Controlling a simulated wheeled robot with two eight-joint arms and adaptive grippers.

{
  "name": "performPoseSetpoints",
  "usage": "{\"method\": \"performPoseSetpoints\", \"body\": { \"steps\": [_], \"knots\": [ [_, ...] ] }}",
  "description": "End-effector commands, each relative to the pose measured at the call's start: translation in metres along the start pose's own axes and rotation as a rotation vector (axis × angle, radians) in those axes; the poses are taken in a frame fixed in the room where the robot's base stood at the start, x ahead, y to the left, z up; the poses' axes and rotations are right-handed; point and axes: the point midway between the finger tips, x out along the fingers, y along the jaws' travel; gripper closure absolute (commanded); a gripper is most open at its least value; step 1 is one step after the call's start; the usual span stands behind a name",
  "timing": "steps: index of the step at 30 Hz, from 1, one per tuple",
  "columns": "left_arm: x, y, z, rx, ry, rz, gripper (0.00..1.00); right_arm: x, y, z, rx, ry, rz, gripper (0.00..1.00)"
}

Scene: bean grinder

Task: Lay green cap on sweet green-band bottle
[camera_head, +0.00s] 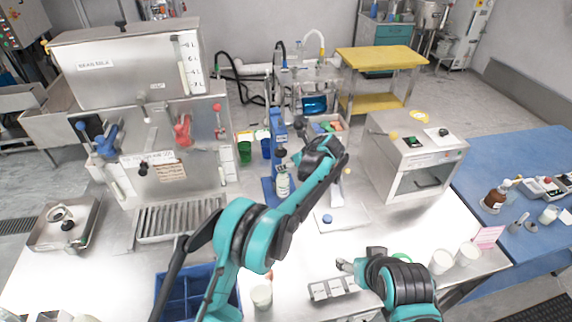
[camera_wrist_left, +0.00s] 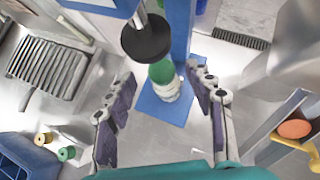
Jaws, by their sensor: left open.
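A pale bottle (camera_head: 283,183) stands on the base of a blue press. In the left wrist view it shows as a green part above a whitish body (camera_wrist_left: 168,91), under the press's black disc (camera_wrist_left: 146,38). I cannot tell whether the green part is a cap or the band. My left gripper (camera_wrist_left: 164,105) is open and empty, its fingers spread either side of the bottle in that view, without visible contact. In the head view this gripper (camera_head: 304,150) is near the press, partly hidden by its arm. My right gripper (camera_head: 345,266) is low over the table; its jaw state is unclear.
The blue press column (camera_head: 277,130) stands close to my left gripper. A steel grinder (camera_head: 160,140) is at left, a steel box (camera_head: 415,150) at right. White cups (camera_head: 441,262) stand front right. A blue crate (camera_head: 172,282) is front left.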

Motion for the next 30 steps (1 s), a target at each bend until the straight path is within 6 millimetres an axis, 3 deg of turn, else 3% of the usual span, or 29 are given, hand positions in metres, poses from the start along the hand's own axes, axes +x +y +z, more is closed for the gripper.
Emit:
{"method": "performPoseSetpoints", "body": {
  "steps": [6, 12, 23, 26, 30],
  "knots": [
    [-0.054, -0.001, 0.0, 0.002, 0.0, -0.002, 0.46, -0.007, 0.0, -0.005, 0.0, 0.0, 0.0, 0.34],
    [-0.087, 0.0, -0.001, 0.001, 0.0, -0.001, 0.46, -0.011, 0.0, -0.007, 0.0, 0.0, 0.0, 0.34],
    [-0.1, 0.003, 0.001, -0.01, 0.003, -0.001, 0.46, -0.011, 0.0, -0.008, 0.0, 0.0, 0.0, 0.34],
    [-0.103, 0.017, 0.012, -0.077, 0.02, -0.003, 0.46, -0.011, 0.0, -0.008, 0.0, 0.0, 0.0, 0.34],
    [-0.115, 0.061, 0.036, -0.292, 0.079, -0.01, 0.46, -0.011, 0.0, -0.008, 0.0, 0.0, 0.0, 0.34]
  ]
}}
